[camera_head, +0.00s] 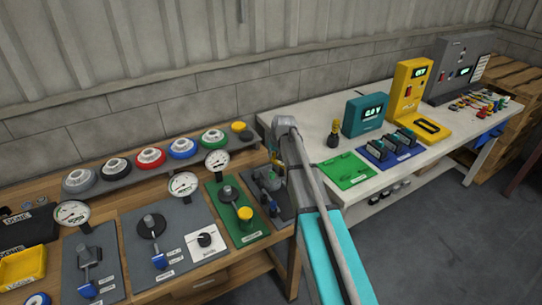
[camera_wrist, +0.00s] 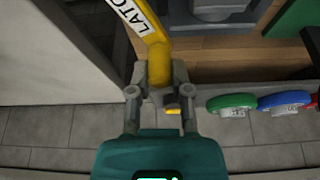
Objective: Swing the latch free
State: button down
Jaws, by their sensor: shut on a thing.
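The latch (camera_wrist: 152,28) is a yellow bar with a white label, of which "LATC" can be read in the wrist view. It runs from the top edge down to my gripper (camera_wrist: 160,80). My gripper's grey fingers are closed around its lower end.
A green disc (camera_wrist: 232,101) and a blue disc (camera_wrist: 284,100) lie right of my gripper in the wrist view. Gauge panels, including a green panel (camera_head: 256,234), stand to the left in the head view. A white table (camera_head: 300,125) with instruments stands to the right.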

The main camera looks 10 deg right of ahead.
jog(key=shift+d+m+h, duration=0.4)
jog(key=shift+d+m, duration=0.1)
jog(key=shift+m, duration=0.6)
jog(key=c, duration=0.5)
grip_release()
jog(key=shift+c, duration=0.2)
jog(key=shift+w, duration=0.1)
